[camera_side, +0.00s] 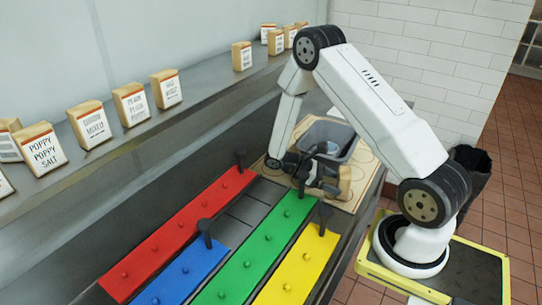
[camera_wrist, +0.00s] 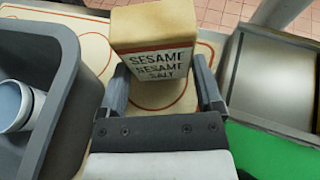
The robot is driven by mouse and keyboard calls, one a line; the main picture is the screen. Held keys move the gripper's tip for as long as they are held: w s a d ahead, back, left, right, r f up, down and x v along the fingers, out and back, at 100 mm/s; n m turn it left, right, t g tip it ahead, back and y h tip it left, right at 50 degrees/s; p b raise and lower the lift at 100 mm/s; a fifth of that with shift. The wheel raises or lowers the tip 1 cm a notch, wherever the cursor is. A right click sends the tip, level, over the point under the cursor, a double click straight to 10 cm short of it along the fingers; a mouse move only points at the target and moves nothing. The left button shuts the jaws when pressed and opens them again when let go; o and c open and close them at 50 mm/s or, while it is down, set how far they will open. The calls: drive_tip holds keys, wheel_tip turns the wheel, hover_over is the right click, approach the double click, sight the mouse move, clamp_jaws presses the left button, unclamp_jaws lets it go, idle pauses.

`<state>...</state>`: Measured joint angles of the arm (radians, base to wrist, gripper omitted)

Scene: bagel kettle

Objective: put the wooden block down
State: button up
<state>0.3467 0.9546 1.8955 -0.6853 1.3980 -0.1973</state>
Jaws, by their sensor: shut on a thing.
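The wooden block (camera_wrist: 158,62) is light wood with a white label reading "SESAME SESAME SALT". My gripper (camera_wrist: 161,88) is shut on it, with one finger on each side, in the wrist view. In the side view my gripper (camera_side: 318,180) is low over the pale board (camera_side: 362,185), and the block (camera_side: 344,181) shows partly behind it. The block looks about upright. I cannot tell whether its base touches the board.
A grey bin (camera_side: 335,128) stands on the board; in the wrist view a bluish-white cup (camera_wrist: 14,104) lies in it. Red (camera_side: 180,232), blue (camera_side: 178,276), green (camera_side: 250,262) and yellow (camera_side: 303,265) strips lie in front. Several labelled blocks line the shelf (camera_side: 205,88).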

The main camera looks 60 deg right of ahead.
drive_tip(key=shift+f, duration=0.55)
idle(0.6)
drive_tip(key=o, duration=1)
drive_tip(key=shift+o, duration=0.2)
drive_tip(key=shift+w, duration=0.15)
drive_tip(key=shift+v, duration=3.8)
drive_tip(key=shift+w+a+r+m+t, duration=0.1)
drive_tip(key=shift+w+a+m+t, duration=0.05)
drive_tip(key=shift+w+t, duration=0.2)
drive_tip(key=shift+w+a+r+m+t, duration=0.15)
drive_tip(key=shift+w+a+t, duration=0.1)
drive_tip(key=shift+w, duration=0.1)
drive_tip(key=w+a+t, duration=0.1)
drive_tip(key=a+r+t, duration=0.1)
drive_tip(key=t, duration=0.1)
drive_tip(key=shift+w+a+r+m+y, duration=0.15)
drive_tip(key=shift+w+a+m+y, duration=0.15)
drive_tip(key=shift+w+a+y, duration=0.1)
drive_tip(key=s+a+r+m+t+y, duration=0.1)
drive_tip(key=s+a+r+t+y, duration=0.1)
drive_tip(key=a+t, duration=0.3)
drive_tip(key=s+a+r+m+t+y, duration=0.2)
drive_tip(key=a+r+t, duration=0.2)
drive_tip(key=a, duration=0.4)
drive_tip(key=shift+s+a+r+t, duration=0.25)
drive_tip(key=shift+a+r+t, duration=0.1)
drive_tip(key=shift+t, duration=0.55)
